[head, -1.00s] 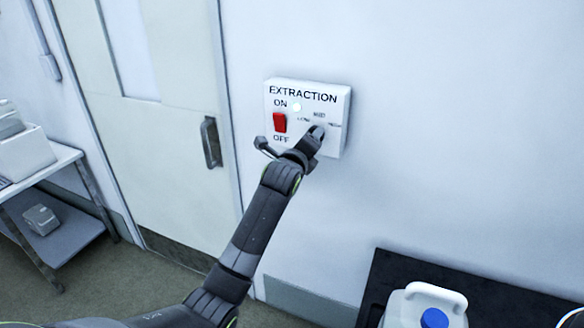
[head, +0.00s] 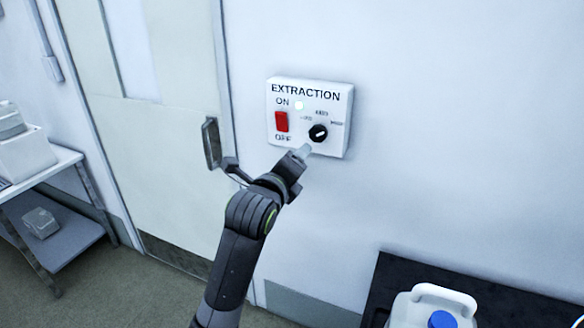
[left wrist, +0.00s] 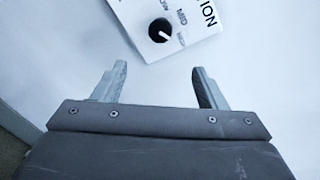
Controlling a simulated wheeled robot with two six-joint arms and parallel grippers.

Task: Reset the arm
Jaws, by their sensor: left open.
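My left gripper (head: 303,151) is just below and in front of the white extraction control box (head: 337,103) on the wall. In the left wrist view its two fingers (left wrist: 161,84) are spread apart with nothing between them. The black round knob (head: 318,133) is clear of the fingers and also shows beyond them in the left wrist view (left wrist: 159,31). The red rocker switch (head: 281,122) sits left of the knob, between the ON and OFF labels. A small white lamp (head: 298,105) on the box looks lit. My right gripper is not in view.
A door with a dark handle (head: 211,143) is left of the box. A metal shelf cart (head: 70,157) stands at the far left. A white jug with a blue cap (head: 441,319) stands by a dark surface (head: 395,268) at lower right. The wall around the box is bare.

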